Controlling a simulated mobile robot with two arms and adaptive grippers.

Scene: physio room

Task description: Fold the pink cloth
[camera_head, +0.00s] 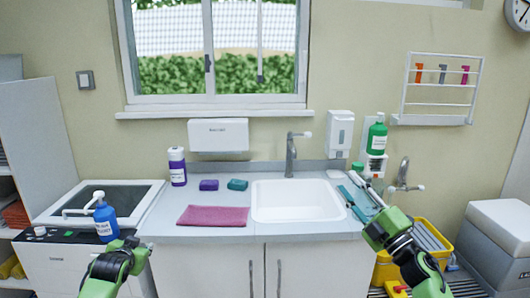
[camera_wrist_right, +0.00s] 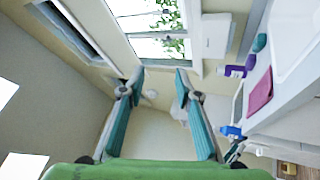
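The pink cloth (camera_head: 213,216) lies flat as a rectangle on the counter, left of the sink, near the front edge. It also shows in the right wrist view (camera_wrist_right: 260,94) at the right. My right gripper (camera_head: 356,193) is raised at the right of the sink, well away from the cloth. In its wrist view the two teal fingers (camera_wrist_right: 159,80) stand apart with nothing between them. My left gripper (camera_head: 118,258) is at the lower left, below the blue bottle and left of the cloth. Its fingers cannot be made out.
A blue pump bottle (camera_head: 106,219) stands at the left. The counter around the cloth (camera_head: 165,222) is clear.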

